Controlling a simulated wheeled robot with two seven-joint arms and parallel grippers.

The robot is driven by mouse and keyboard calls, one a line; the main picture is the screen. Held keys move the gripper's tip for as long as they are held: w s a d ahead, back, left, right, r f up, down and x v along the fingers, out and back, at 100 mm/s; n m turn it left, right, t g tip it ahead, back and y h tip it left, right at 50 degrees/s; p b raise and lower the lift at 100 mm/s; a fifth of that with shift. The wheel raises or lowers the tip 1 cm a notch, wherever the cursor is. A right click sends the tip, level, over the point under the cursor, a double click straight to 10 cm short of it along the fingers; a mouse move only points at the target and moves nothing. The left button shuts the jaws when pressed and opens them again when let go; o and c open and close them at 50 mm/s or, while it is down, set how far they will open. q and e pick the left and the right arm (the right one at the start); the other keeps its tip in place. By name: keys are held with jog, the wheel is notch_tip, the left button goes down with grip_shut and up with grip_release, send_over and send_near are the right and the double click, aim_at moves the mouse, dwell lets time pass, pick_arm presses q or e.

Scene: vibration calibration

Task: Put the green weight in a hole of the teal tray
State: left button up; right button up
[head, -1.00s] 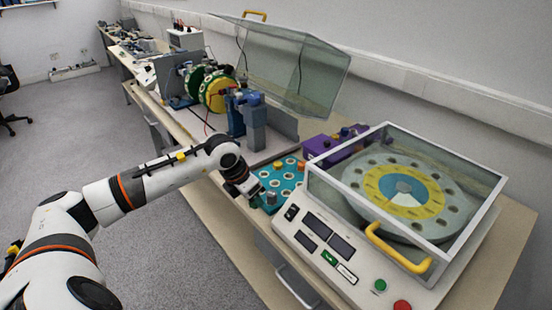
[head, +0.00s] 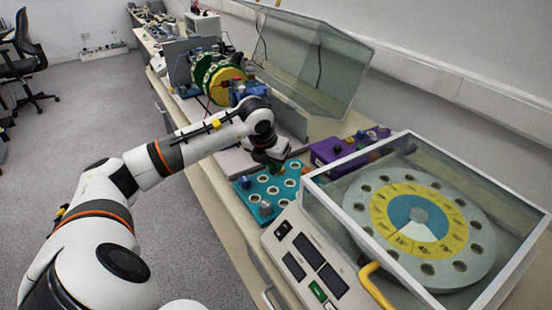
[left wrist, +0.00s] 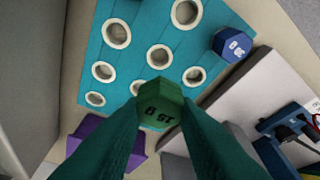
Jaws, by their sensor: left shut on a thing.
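The teal tray (head: 283,188) lies on the bench beside the clear-lidded machine, with several empty round holes. It fills the upper part of the left wrist view (left wrist: 130,62). My left gripper (head: 271,166) is above the tray's far end in the head view. In the left wrist view its two dark green fingers are shut on the green weight (left wrist: 160,100), a faceted piece with a printed number on top. The weight appears held above the tray's edge, not in a hole; its lower part is hidden. My right gripper is not in view.
A blue weight (left wrist: 233,45) sits at one corner of the tray; a grey weight (head: 265,208) shows in the head view. A purple tray (head: 325,152) lies behind. The lidded machine (head: 330,262) stands right, and a raised clear cover (head: 310,65) behind.

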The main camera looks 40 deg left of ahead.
aim_at(271, 173)
pick_arm(q)
jog(key=shift+f, duration=0.35)
jog(key=shift+s+f+b, duration=0.1)
jog(key=shift+f+b, duration=0.25)
jog(key=shift+b, duration=0.05)
jog(key=shift+f+b, duration=0.5)
jog(key=shift+f, duration=0.35)
jog(key=shift+f+b, duration=0.5)
jog(key=shift+f, duration=0.65)
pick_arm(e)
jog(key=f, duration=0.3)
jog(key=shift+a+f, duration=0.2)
pick_arm(q)
jog(key=shift+f+b, duration=0.15)
jog(key=shift+b, duration=0.3)
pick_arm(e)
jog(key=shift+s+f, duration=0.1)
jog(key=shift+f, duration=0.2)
pick_arm(q)
jog(key=shift+f+b, duration=0.8)
jog(key=shift+f, duration=0.15)
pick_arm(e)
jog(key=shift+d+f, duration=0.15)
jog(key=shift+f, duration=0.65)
